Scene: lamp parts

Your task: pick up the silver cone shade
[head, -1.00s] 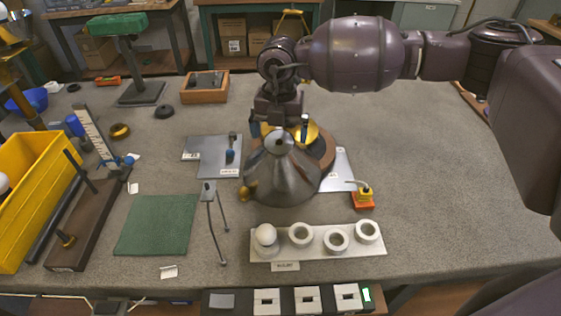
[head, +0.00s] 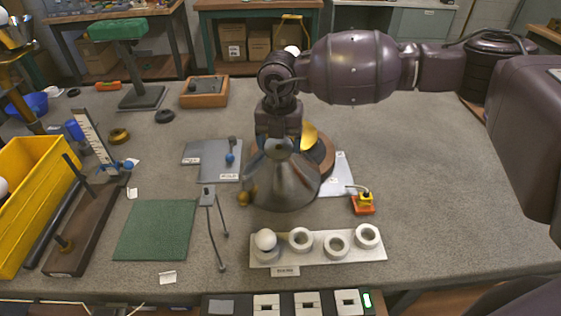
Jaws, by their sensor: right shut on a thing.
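The silver cone shade (head: 285,185) stands wide end down in the middle of the table in the head view. My right gripper (head: 279,146) comes down from above and is shut on the narrow top of the shade. The shade looks upright. I cannot tell whether its rim touches the surface below. My left gripper is not in view.
A round wooden base with a gold piece (head: 309,136) is close behind the shade. A white rack (head: 318,246) with a bulb (head: 265,239) and an orange block (head: 363,203) lie in front. A green mat (head: 155,230) and yellow bin (head: 35,190) are left. The table's right side is clear.

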